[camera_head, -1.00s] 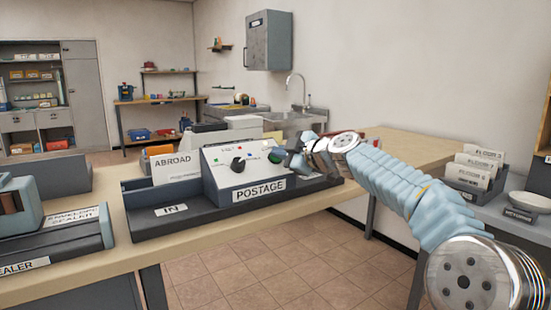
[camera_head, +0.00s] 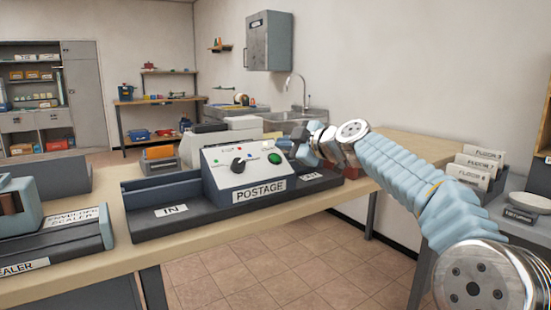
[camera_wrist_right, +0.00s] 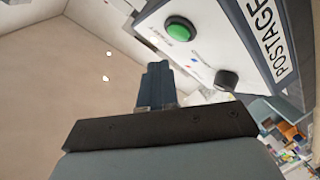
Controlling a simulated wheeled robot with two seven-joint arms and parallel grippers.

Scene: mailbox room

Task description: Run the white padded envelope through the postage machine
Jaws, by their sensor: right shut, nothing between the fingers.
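The postage machine (camera_head: 222,180) is a white sloped panel on a dark base marked POSTAGE, with a black knob (camera_head: 238,165) and a green button (camera_head: 275,158). It also shows in the right wrist view (camera_wrist_right: 215,35). Its dark IN tray (camera_head: 150,222) on the left looks empty. My right gripper (camera_head: 303,155) is shut and empty, just right of the green button, apart from it in the head view. The wrist view shows its closed fingers (camera_wrist_right: 157,82) below the button. I see no white padded envelope now. My left gripper is out of view.
The envelope sealer (camera_head: 75,235) stands left of the machine on the wooden table (camera_head: 225,240). An orange-topped box (camera_head: 160,153) sits behind the IN tray. White FLOOR-marked sorters (camera_head: 475,170) and a scale (camera_head: 525,202) stand at the right. Open tile floor lies in front.

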